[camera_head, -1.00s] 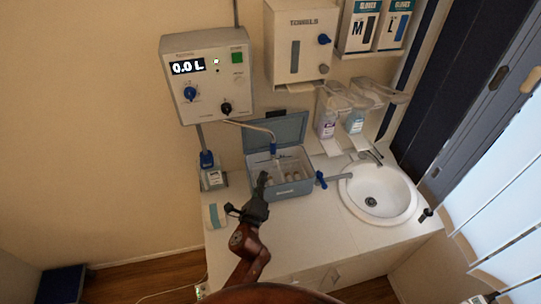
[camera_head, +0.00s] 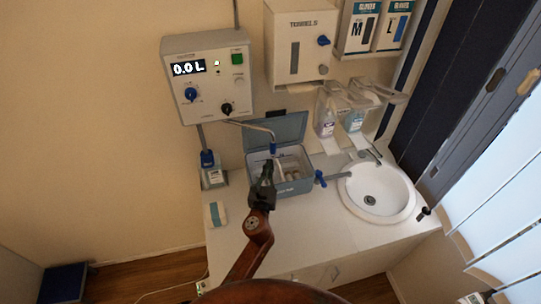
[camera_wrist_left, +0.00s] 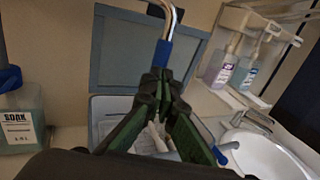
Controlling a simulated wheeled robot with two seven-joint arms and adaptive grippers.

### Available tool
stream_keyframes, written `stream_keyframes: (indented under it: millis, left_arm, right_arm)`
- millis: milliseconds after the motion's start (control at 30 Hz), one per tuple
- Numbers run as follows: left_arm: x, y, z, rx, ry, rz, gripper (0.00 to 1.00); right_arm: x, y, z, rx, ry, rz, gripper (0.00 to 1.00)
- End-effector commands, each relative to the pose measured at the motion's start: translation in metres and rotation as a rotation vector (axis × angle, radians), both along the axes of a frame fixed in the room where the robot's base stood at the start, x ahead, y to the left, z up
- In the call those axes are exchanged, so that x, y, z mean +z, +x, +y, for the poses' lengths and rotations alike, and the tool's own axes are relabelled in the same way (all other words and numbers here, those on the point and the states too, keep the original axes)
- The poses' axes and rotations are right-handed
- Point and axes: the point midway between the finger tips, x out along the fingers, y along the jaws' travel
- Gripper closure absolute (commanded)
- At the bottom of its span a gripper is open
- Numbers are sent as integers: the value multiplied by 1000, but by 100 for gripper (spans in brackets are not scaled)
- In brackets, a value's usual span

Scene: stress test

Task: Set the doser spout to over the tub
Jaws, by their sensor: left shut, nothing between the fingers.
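The doser is a white wall unit (camera_head: 208,75) with a 0.0 L display. Its thin metal spout (camera_head: 250,127) bends down to a blue end (camera_head: 274,148), which appears above the back of the tub in the head view. The grey-blue tub (camera_head: 295,187) stands on the counter with its lid (camera_head: 277,129) open and pale items inside. My left gripper (camera_head: 268,166) is shut and empty, over the tub's left part, just below the blue end in the picture. In the left wrist view, the closed fingertips (camera_wrist_left: 160,78) overlap the lower edge of the blue sleeve (camera_wrist_left: 163,52); contact is unclear.
A blue-handled valve (camera_head: 320,178) sits at the tub's right side, beside the sink (camera_head: 378,193). A labelled bottle (camera_head: 213,177) stands left of the tub. Soap dispensers (camera_head: 327,120) and a towel box (camera_head: 298,48) hang behind.

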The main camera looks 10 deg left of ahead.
Motion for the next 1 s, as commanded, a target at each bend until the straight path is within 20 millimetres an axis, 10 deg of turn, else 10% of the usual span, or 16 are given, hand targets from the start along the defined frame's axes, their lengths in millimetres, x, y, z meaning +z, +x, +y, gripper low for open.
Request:
stream_keyframes:
  millis: [300,1000]
  left_arm:
    - [0,47,2,0,-1,0,100]
    - [0,69,-1,-1,1,-1,100]
  right_arm:
    - [0,0,0,0,0,0,100]
    - [-1,0,-1,0,-1,1,100]
